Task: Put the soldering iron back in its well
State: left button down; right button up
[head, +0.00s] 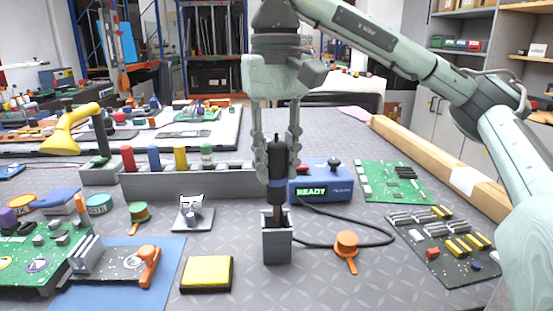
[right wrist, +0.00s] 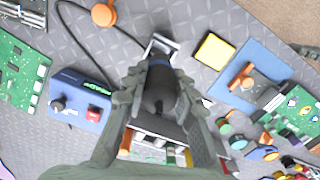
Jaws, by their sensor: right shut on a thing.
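The soldering iron (head: 277,191) has a black handle and a blue band and stands upright, tip down. My right gripper (head: 277,168) is shut on its handle from above. The well (head: 277,248) is a grey, open-topped square holder on the bench. The iron's tip reaches down into the well's mouth; how deep it sits is hidden by the front wall. In the right wrist view the iron (right wrist: 160,78) lies between the fingers (right wrist: 153,95), with the well's rim (right wrist: 165,42) just beyond it. My left gripper is not in view.
A blue station (head: 320,186) reading READY stands behind right, its black cord looping near the well. A grey rack (head: 135,186) stands behind left. An orange-topped thing (head: 346,244), a yellow sponge (head: 207,274) and circuit boards (head: 440,240) lie around. Bench in front is clear.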

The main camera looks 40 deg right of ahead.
aim_at(276, 142)
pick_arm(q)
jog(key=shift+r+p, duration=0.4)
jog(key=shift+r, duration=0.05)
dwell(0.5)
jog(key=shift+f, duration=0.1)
pick_arm(e)
jog(key=shift+f, duration=0.1)
